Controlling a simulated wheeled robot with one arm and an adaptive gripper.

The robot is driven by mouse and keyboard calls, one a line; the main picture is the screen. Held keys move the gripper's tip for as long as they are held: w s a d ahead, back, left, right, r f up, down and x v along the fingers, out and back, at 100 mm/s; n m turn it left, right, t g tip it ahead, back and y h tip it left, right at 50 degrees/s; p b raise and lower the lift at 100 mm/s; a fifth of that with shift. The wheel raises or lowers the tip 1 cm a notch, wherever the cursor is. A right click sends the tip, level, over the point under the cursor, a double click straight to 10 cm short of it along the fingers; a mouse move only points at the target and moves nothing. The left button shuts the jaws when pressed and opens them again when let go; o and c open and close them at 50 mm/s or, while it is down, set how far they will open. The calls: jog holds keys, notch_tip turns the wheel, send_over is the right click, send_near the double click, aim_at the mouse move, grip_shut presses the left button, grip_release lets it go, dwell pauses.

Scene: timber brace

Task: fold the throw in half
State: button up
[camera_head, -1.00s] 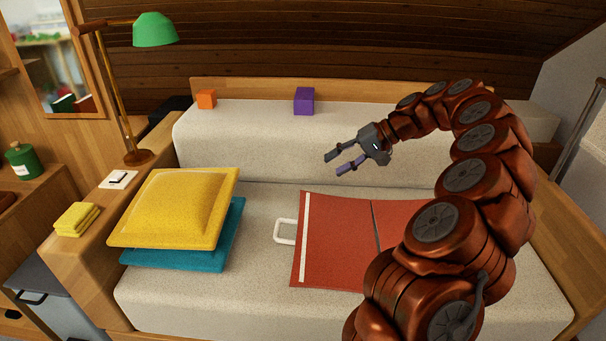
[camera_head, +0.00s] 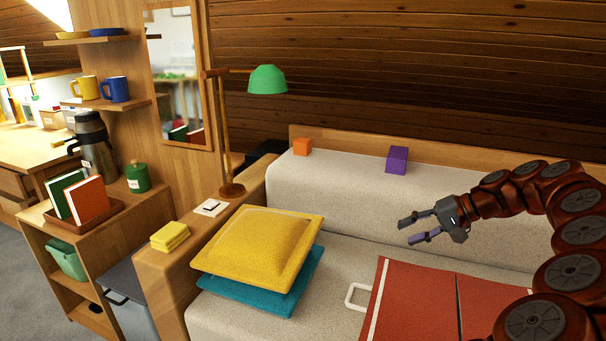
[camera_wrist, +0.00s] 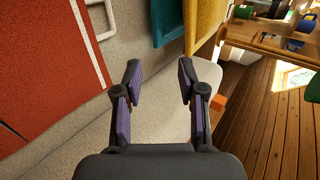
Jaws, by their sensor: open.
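The red throw (camera_head: 415,302) lies flat on the sofa seat, with a pale stripe near its left edge, a dark line across it and a white loop handle (camera_head: 350,297) at its left side. My arm hides its right part in the head view. It also shows at the left of the wrist view (camera_wrist: 45,60), with the loop (camera_wrist: 106,25). My gripper (camera_head: 408,230) is open and empty, above the sofa and apart from the throw. In the wrist view its two fingers (camera_wrist: 160,85) are spread with nothing between them.
A yellow cushion (camera_head: 258,245) rests on a teal one (camera_head: 270,296) left of the throw. An orange block (camera_head: 302,146) and a purple block (camera_head: 397,160) stand on the backrest. A green lamp (camera_head: 267,80) and folded yellow cloth (camera_head: 170,236) are on the left armrest.

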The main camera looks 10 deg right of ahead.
jog(key=s+a+r+n+g+h+p, duration=0.1)
jog(key=s+a+r+n+g+p, duration=0.1)
jog(key=s+a+r+p, duration=0.4)
jog(key=s+a+r+n+g+p, duration=0.1)
jog(key=s+a+r+n+p, duration=0.1)
jog(key=a+r, duration=0.5)
jog(key=s+a+r+n+g+h+p, duration=0.1)
jog(key=s+a+r+n+g+p, duration=0.2)
jog(key=a, duration=0.6)
jog(key=s+a+r+h+p, duration=0.1)
jog(key=s+a+p, duration=0.1)
jog(key=s+p, duration=0.3)
jog(key=s+a+r+h+p, duration=0.2)
jog(key=s+p, duration=0.1)
jog(key=s, duration=0.3)
jog(key=s+d+h+p, duration=0.1)
jog(key=s+d+p, duration=0.1)
jog(key=s, duration=0.5)
jog(key=s+d+g+h+p, duration=0.1)
jog(key=s+d+h+p, duration=0.1)
jog(key=s+p, duration=0.3)
jog(key=s, duration=0.2)
jog(key=shift+s+d+r+h, duration=0.25)
jog(key=shift+s+d+h, duration=0.05)
jog(key=shift+d+m, duration=0.1)
jog(key=shift+m, duration=0.2)
